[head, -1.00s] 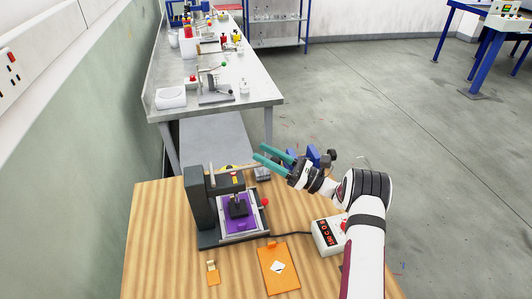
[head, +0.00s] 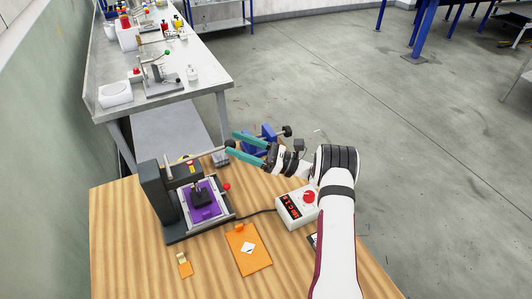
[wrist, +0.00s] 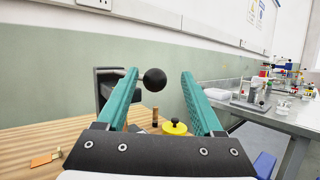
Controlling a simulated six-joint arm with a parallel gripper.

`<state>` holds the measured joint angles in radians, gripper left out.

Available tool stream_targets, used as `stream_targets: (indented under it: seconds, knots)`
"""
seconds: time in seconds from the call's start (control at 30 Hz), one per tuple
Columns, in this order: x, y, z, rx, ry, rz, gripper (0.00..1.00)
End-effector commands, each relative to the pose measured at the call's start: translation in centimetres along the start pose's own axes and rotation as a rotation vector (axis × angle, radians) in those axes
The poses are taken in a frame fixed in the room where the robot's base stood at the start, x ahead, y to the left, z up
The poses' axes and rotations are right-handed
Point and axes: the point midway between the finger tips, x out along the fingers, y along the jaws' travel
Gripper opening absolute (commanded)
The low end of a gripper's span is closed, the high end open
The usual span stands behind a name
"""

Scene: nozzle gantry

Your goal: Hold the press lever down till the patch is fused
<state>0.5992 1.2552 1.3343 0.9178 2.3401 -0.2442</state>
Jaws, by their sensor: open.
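The dark heat press (head: 152,200) stands on the wooden table, with a black pressing head (head: 202,200) over a purple sheet (head: 215,206) on its bed. A patch under the head is hidden. My gripper (head: 231,145) has teal fingers and is open. In the wrist view the knob appears in the gap between the fingers (wrist: 160,95), with space on both sides. I cannot tell its exact depth.
A white box with a red display and red button (head: 298,207) sits right of the press, with a cable between them. An orange board with a white piece (head: 248,250) and a small orange tag (head: 184,265) lie in front. A blue clamp-like object (head: 262,138) is behind my fingers.

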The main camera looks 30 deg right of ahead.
Motion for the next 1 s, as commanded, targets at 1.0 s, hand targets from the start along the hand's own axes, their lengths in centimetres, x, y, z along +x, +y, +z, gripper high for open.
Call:
stream_targets:
  seconds: [1.0]
  knots:
    - [-11.0,-0.1,0.1,-0.002,-0.001,-0.001,0.69]
